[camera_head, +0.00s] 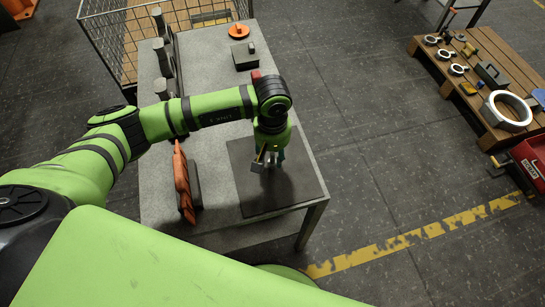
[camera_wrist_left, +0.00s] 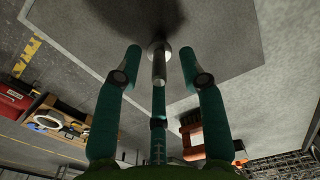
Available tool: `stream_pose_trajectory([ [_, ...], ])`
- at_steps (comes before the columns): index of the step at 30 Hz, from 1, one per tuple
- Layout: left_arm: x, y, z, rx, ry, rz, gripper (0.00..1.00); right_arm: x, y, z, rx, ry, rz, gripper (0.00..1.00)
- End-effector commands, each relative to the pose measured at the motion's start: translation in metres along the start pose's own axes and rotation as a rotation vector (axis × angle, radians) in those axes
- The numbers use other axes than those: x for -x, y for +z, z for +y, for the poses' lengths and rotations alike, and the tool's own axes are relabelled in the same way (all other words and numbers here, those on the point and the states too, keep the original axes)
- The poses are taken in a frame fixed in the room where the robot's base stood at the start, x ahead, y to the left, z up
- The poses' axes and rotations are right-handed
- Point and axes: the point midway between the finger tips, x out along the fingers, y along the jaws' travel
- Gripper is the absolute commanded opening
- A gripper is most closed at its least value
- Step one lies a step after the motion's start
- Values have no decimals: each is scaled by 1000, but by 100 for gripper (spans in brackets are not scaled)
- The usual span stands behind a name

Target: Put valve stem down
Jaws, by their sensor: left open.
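The valve stem (camera_wrist_left: 159,66) is a silver metal cylinder with a wider round end, between my left gripper's fingers in the left wrist view. Its round end points toward the dark square mat (camera_wrist_left: 225,35); I cannot tell whether it touches. My left gripper (camera_head: 268,165) points down over the mat, which also shows in the head view (camera_head: 300,185), on the grey table (camera_head: 215,85). Its teal fingers are spread around the stem, with gaps on both sides. In the head view the stem is mostly hidden by the gripper. My right gripper is not in view.
A rust-orange part (camera_head: 183,182) is on the table left of the mat. Farther back are a dark box (camera_head: 244,57), an orange knob (camera_head: 238,31) and several grey upright parts. A wire basket (camera_head: 105,45) adjoins the table. A wooden pallet (camera_head: 428,58) with rings is at right.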

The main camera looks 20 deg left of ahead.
Motion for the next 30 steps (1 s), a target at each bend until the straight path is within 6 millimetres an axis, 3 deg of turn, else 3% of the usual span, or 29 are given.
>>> stream_pose_trajectory([
  [7,-3,0,0,0,0,0,41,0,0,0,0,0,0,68],
  [8,-3,0,0,0,0,0,33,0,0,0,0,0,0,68],
  [10,-3,0,0,0,1,0,5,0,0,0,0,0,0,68],
  [11,-3,0,0,0,1,0,0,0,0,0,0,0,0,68],
  [23,-2,0,0,0,2,1,0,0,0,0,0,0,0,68],
  [30,16,-1,1,-1,5,4,0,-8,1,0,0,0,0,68],
])
